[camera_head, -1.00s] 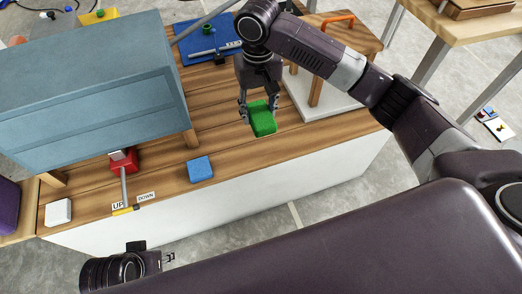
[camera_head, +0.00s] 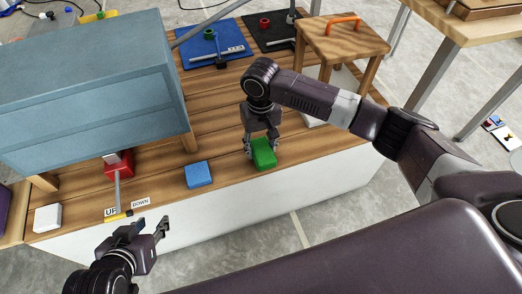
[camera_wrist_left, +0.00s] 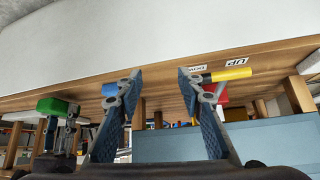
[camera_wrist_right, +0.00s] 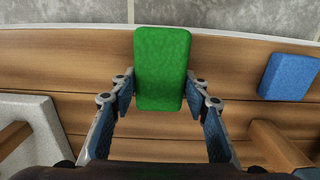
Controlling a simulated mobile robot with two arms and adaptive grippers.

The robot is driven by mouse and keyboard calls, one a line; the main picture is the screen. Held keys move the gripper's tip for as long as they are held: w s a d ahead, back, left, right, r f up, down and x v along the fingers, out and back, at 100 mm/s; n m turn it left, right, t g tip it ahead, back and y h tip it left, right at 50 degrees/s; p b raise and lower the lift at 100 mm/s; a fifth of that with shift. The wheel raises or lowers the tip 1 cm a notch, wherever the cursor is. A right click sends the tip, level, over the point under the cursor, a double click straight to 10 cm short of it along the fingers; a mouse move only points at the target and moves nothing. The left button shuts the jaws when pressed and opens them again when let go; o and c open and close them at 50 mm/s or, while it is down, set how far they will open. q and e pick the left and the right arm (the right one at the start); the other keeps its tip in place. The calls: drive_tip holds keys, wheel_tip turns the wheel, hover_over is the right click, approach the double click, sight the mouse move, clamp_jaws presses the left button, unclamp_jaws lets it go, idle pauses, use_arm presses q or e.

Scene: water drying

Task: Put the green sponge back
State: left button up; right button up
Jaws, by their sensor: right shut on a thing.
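The green sponge (camera_head: 264,154) is at the front part of the wooden tabletop, right of the blue sponge (camera_head: 198,174). My right gripper (camera_head: 261,148) is shut on it, with a finger on each long side, as the right wrist view shows (camera_wrist_right: 161,68). I cannot tell whether the sponge touches the tabletop. The left wrist view also shows the green sponge (camera_wrist_left: 56,106), from the side. My left gripper (camera_head: 152,228) is open and empty, in front of the table near the "UP" and "DOWN" labels (camera_head: 140,202).
A blue-grey cabinet (camera_head: 95,90) fills the left of the table. A red block with a lever (camera_head: 118,163) and a white block (camera_head: 47,218) lie before it. A small wooden stand (camera_head: 342,40) with an orange handle is at the back right. The tabletop between the sponges is clear.

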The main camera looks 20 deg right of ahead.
drive_tip(key=shift+f, duration=0.75)
use_arm(q)
drive_tip(key=shift+w+d+r+t, duration=0.2)
drive_tip(key=shift+w+r+t, duration=0.2)
drive_tip(key=shift+w, duration=0.2)
drive_tip(key=shift+w+d+r+t, duration=0.2)
drive_tip(key=shift+w+r+t, duration=0.1)
drive_tip(key=shift+w+r, duration=0.25)
drive_tip(key=shift+f, duration=0.1)
drive_tip(key=shift+s+a+f, duration=0.1)
drive_tip(key=shift+s+f, duration=0.2)
use_arm(e)
drive_tip(key=shift+f, duration=0.1)
drive_tip(key=o, duration=1)
use_arm(q)
drive_tip(key=shift+s+f+g, duration=0.1)
drive_tip(key=shift+g, duration=0.2)
